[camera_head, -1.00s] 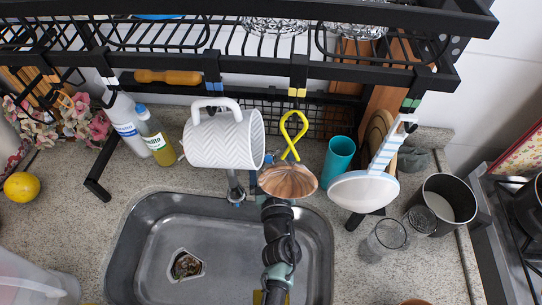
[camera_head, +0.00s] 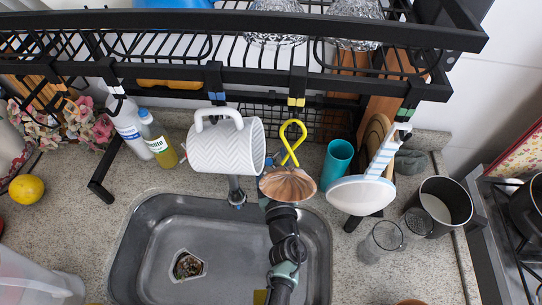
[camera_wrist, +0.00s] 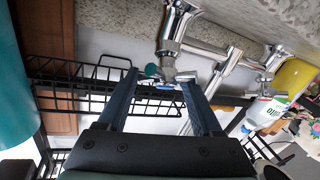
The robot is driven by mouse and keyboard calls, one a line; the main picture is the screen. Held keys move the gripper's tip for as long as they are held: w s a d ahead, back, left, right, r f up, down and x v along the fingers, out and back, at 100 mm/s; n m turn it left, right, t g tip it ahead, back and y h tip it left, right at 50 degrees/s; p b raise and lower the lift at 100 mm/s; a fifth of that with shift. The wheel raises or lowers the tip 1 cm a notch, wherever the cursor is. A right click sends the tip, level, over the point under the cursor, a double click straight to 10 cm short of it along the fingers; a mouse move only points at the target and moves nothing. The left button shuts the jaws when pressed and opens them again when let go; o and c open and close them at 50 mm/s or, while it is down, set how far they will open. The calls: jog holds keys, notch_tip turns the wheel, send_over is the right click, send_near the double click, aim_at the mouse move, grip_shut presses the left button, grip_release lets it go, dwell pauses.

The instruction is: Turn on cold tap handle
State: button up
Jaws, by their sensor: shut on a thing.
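In the wrist view, my gripper (camera_wrist: 159,79) has its two dark blue fingers on either side of a chrome tap handle (camera_wrist: 166,74), shut on it. A blue patch and a teal dot show by this handle; I cannot tell whether it is the cold one. The chrome tap body (camera_wrist: 178,28) joins it to a pipe leading right to a second handle (camera_wrist: 267,80). In the head view, my arm reaches over the sink, and a hanging brown-pink shell-like utensil hides my fingers. A chrome tap part (camera_head: 236,190) with a blue mark shows left of my arm.
The shell-like utensil (camera_head: 288,185) and patterned white mug (camera_head: 227,147) hang close above the tap. The black rack (camera_head: 260,78) spans overhead. A white pan (camera_head: 360,195) and teal cup (camera_head: 338,160) are right of my arm.

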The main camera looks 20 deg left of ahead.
jog(key=n+y+p, duration=0.1)
jog(key=n+g+p, duration=0.1)
jog(key=shift+w+d+r+n+g+y, duration=0.2)
jog(key=shift+n+g+y, duration=0.1)
jog(key=shift+n+y, duration=0.1)
jog(key=shift+s+a+f+n+g+y+p, duration=0.15)
jog(key=shift+n+g+y+p, duration=0.25)
jog(key=shift+n+g, duration=0.65)
jog(key=shift+w+a+n+g+y+p, duration=0.15)
jog(key=shift+n+g+y, duration=0.55)
jog(key=shift+n, duration=0.55)
jog(key=shift+s, duration=0.15)
jog(key=o, duration=1.3)
jog(key=shift+o, duration=0.2)
jog(key=v, duration=1.3)
jog(key=shift+r, duration=0.2)
